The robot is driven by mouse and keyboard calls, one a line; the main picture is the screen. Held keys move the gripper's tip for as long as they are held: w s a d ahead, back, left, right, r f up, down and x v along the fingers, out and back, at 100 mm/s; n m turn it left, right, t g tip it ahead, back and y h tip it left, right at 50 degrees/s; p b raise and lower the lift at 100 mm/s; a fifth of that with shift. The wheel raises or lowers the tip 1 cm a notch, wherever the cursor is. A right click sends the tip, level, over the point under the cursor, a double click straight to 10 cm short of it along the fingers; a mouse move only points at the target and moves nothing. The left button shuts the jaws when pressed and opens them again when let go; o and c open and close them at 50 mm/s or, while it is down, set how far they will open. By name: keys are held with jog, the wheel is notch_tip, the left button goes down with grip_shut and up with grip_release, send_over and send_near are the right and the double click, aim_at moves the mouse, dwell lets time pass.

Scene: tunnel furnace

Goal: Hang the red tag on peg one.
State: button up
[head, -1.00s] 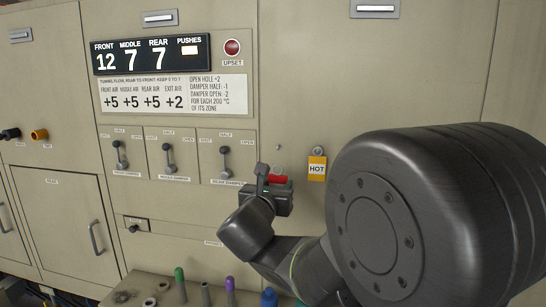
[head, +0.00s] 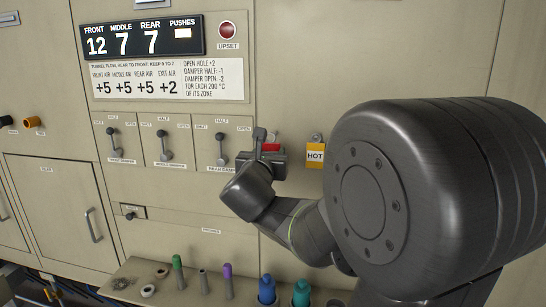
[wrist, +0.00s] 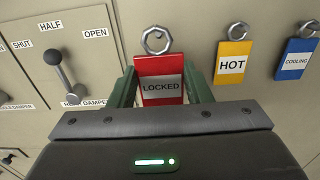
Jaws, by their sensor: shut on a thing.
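The red tag (wrist: 160,80), labelled LOCKED, hangs upright between the two green fingers of my gripper (wrist: 161,88), which is shut on its sides. Its metal ring (wrist: 157,40) stands above the fingers, and a small peg end shows within the ring's outline. I cannot tell whether the ring is around that peg or only in front of it. In the head view my gripper (head: 268,146) holds the red tag (head: 270,148) close to the panel, left of the yellow HOT tag (head: 315,154). My gripper hides most of the red tag there.
The HOT tag (wrist: 232,63) and a blue COOLING tag (wrist: 298,58) hang on pegs to the right. The rear damper lever (wrist: 65,80) sticks out close on the left. Several coloured probes, including a purple one (head: 228,280), stand on the ledge below.

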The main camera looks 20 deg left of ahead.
jog(key=shift+x, duration=1.8)
jog(key=shift+f, duration=0.15)
jog(key=shift+s+b, duration=0.1)
jog(key=shift+b, duration=0.5)
jog(key=shift+w, duration=0.2)
jog(key=shift+b+x, duration=0.5)
jog(key=shift+x, duration=0.25)
jog(key=shift+w, duration=0.15)
jog(key=shift+w+a+f+b, duration=0.1)
jog(key=shift+w+f+b, duration=0.15)
jog(key=shift+w+b, duration=0.3)
